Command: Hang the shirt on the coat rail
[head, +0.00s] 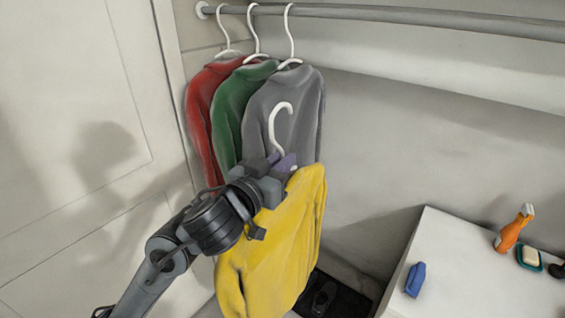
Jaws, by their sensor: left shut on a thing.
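A yellow shirt (288,240) hangs on a white hanger (274,124), whose hook stands up above the shirt. My left gripper (282,168) is shut on the hanger near its neck and holds the shirt up in front of the other clothes. The coat rail (400,16) runs along the top of the view from the left wall bracket. The hanger's hook is well below the rail in the picture and apart from it. My gripper covers the lower part of the hanger. My right gripper is not in view.
A red shirt (197,110), a green shirt (235,102) and a grey shirt (300,110) hang at the rail's left end. The rail to their right is bare. A white cabinet (465,270) at lower right bears an orange spray bottle (512,230), a blue object (415,280) and a soap dish (530,258).

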